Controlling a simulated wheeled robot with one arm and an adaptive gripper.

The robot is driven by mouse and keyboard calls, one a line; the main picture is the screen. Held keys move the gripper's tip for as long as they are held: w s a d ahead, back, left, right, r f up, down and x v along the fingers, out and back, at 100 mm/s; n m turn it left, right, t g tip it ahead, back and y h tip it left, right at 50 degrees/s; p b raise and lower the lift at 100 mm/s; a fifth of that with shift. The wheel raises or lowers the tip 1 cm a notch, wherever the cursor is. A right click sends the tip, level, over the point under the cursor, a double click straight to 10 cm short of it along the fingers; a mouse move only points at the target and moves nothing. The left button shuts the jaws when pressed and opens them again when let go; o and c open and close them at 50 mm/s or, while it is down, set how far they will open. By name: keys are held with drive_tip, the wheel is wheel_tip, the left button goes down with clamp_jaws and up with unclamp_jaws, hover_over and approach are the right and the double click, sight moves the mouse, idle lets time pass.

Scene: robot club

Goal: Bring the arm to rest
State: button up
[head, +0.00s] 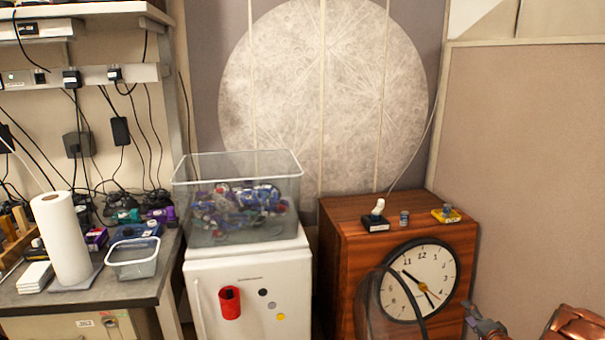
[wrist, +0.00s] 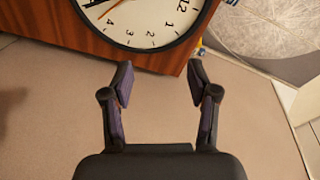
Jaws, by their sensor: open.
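My gripper (wrist: 160,85) is open in the wrist view, with its two fingers apart and nothing between them. Part of my gripper (head: 484,324) also shows at the lower right of the head view, beside the wooden cabinet (head: 340,270). In the wrist view the cabinet's clock face (wrist: 140,18) appears upside down beyond the fingertips. The gripper looks apart from the cabinet. My copper-coloured arm shows at the bottom right corner of the head view, mostly cut off.
A white fridge (head: 250,275) bears a clear bin (head: 238,235) of cans. Small items, including a yellow-based one (head: 446,214), stand on the cabinet. A workbench (head: 150,290) holds a paper towel roll (head: 62,240). A partition (head: 530,160) stands at the right.

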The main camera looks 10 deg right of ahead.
drive_tip(key=w+a+r+n+g+h, duration=0.1)
drive_tip(key=w+a+r+n+g, duration=0.35)
drive_tip(key=a+r, duration=0.5)
drive_tip(key=s+a+r+n+g, duration=0.1)
drive_tip(key=s+a+r, duration=0.1)
drive_tip(key=a, duration=0.2)
drive_tip(key=s+a+r+n+g, duration=0.1)
drive_tip(key=s+a+r+g, duration=0.1)
drive_tip(key=s+a, duration=0.1)
drive_tip(key=s+a+r+n+g, duration=0.1)
drive_tip(key=s+a+r+g, duration=0.1)
drive_tip(key=a, duration=0.4)
drive_tip(key=shift+s+r, duration=0.3)
drive_tip(key=shift+r, duration=0.3)
drive_tip(key=s+a+r+n+g+y, duration=0.1)
drive_tip(key=s+a+r+n+g, duration=0.1)
drive_tip(key=s+a, duration=0.7)
drive_tip(key=s+a+r+n+g+y, duration=0.1)
drive_tip(key=s+a+r+n+g, duration=0.1)
drive_tip(key=s+a, duration=0.7)
drive_tip(key=s+a+r+n+g+y, duration=0.1)
drive_tip(key=s+a+n+g, duration=0.3)
drive_tip(key=s+a, duration=0.5)
drive_tip(key=s+r, duration=0.1)
drive_tip(key=s, duration=0.7)
drive_tip(key=shift+s+r+y+p, duration=0.35)
drive_tip(key=shift+y+p, duration=0.05)
drive_tip(key=shift+n, duration=0.25)
